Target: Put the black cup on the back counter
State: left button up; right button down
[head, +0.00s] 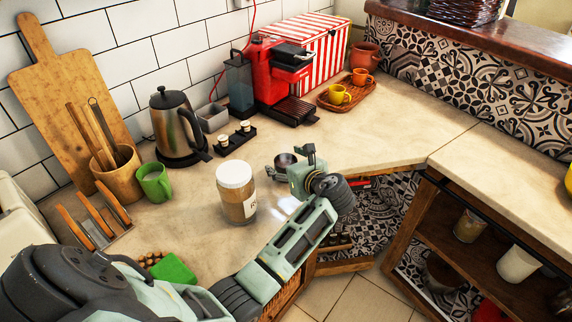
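A small dark, round, cup-like thing (285,160), which looks like the black cup, shows at the fingers of my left gripper (281,166), over the counter (330,135). Its opening faces up. The gripper's hand and wrist partly cover it. I cannot tell whether the fingers are closed on it or whether it touches the counter. My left arm reaches in from the lower left across the counter's front edge. My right gripper is not in view.
A jar with a white lid (237,192) stands left of my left gripper. Behind are a kettle (178,125), a red coffee machine (278,75) and a wooden tray (347,96) with yellow and orange cups. Clear counter lies right of the gripper. Open shelving (480,235) is at right.

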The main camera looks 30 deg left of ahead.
pick_arm(q)
jog(key=shift+r, duration=0.1)
jog(key=v, duration=1.2)
jog(key=shift+s, duration=0.15)
